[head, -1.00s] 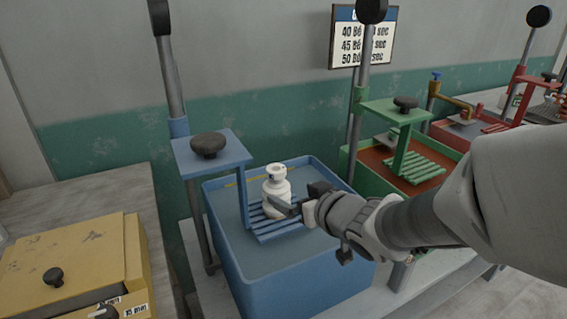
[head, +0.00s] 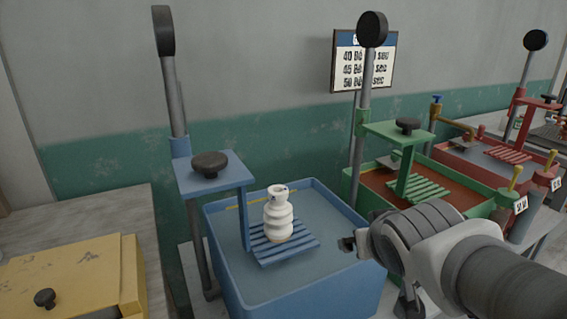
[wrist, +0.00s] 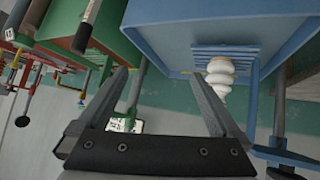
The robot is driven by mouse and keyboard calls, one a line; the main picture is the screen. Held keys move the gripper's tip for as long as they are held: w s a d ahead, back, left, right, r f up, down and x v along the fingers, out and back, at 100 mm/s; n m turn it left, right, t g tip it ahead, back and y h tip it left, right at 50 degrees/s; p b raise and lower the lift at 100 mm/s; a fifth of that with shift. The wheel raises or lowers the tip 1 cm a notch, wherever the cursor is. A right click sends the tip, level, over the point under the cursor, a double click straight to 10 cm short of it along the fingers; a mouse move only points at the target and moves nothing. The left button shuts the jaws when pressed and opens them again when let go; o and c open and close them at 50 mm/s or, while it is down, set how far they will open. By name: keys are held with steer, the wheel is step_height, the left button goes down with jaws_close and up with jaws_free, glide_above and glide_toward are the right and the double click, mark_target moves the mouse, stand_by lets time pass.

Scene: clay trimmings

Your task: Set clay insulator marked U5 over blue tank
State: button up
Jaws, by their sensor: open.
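The white clay insulator (head: 279,216) stands upright on the blue slatted rack (head: 268,249) over the blue tank (head: 300,285). No U5 mark is readable on it. In the wrist view the insulator (wrist: 219,78) shows beyond the right finger, with the blue slats (wrist: 228,52) and the blue tank (wrist: 180,22) around it. My gripper (head: 346,243) is to the right of the insulator, apart from it, near the tank's right side. In the wrist view my gripper (wrist: 162,75) has its fingers spread, with nothing between them.
A blue post with a shelf and dark knob (head: 209,164) rises left of the rack. A green-framed tank (head: 390,190) and a red tank (head: 490,160) stand to the right. A yellow box (head: 75,280) sits at left. A sign (head: 363,60) hangs behind.

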steer(key=s+a+f+g+y, duration=0.1)
steer(key=s+a+g, duration=0.2)
steer(key=s, duration=0.7)
steer(key=shift+s+f+g+y, duration=0.15)
steer(key=shift+s+g+y, duration=0.15)
steer(key=shift+s+g, duration=0.1)
step_height(320, 180, up, 14)
steer(key=p, duration=1.3)
steer(key=shift+p, duration=0.4)
steer(key=shift+f, duration=0.15)
